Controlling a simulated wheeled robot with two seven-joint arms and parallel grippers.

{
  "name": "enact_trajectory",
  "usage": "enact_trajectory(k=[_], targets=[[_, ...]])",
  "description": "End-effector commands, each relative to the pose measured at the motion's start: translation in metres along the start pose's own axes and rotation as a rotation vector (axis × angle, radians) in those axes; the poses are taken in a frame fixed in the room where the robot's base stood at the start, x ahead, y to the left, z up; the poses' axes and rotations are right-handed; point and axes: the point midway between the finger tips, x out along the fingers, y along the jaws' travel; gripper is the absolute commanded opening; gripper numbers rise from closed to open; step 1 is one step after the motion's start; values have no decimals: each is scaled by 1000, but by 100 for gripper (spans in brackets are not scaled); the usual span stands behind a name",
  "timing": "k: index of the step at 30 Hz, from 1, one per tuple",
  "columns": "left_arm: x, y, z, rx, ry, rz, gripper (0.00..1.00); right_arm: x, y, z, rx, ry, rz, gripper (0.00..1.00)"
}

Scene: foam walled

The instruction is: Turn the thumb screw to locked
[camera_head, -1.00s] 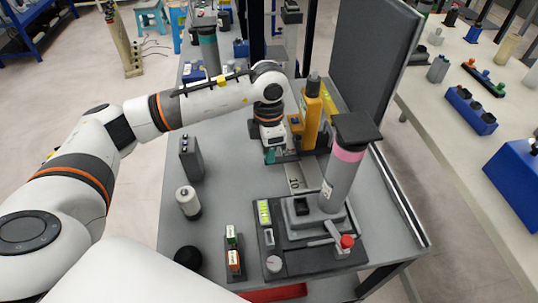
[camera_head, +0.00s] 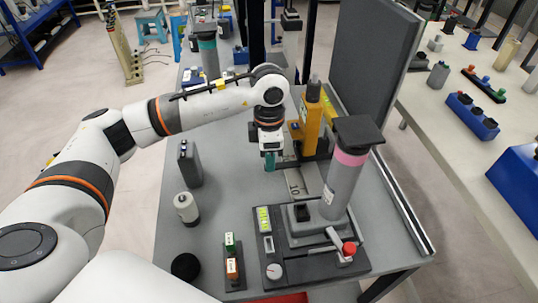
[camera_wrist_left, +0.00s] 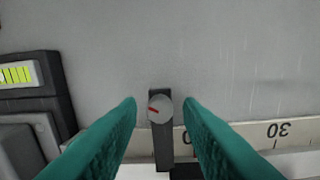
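In the left wrist view a small round grey knob with a red mark, which looks like the thumb screw (camera_wrist_left: 160,108), sits on a narrow dark block beside a ruled scale (camera_wrist_left: 255,133). The red mark points toward the upper left. My left gripper (camera_wrist_left: 161,112) is open, its teal fingers on either side of the knob with gaps showing. In the head view the left gripper (camera_head: 270,163) points down beside the yellow upright (camera_head: 312,125); the knob cannot be made out there. No locked label is readable. My right gripper is not in view.
A grey fixture (camera_head: 300,252) with a pink-banded cylinder (camera_head: 347,175), red-tipped lever and dial stands at front right. The table (camera_head: 230,190) between is bare.

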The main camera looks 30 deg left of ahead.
Motion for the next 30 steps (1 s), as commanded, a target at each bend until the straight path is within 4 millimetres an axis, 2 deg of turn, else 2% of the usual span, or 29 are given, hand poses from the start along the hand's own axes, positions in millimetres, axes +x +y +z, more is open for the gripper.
enact_trajectory(k=[9,13,24,30], targets=[[0,0,0,-1,-2,1,39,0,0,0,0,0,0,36],[-9,0,0,-1,-1,-1,39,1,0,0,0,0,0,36],[-84,0,-1,0,2,-3,39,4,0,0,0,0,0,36],[-112,0,0,-1,0,-1,39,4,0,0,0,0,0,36]])
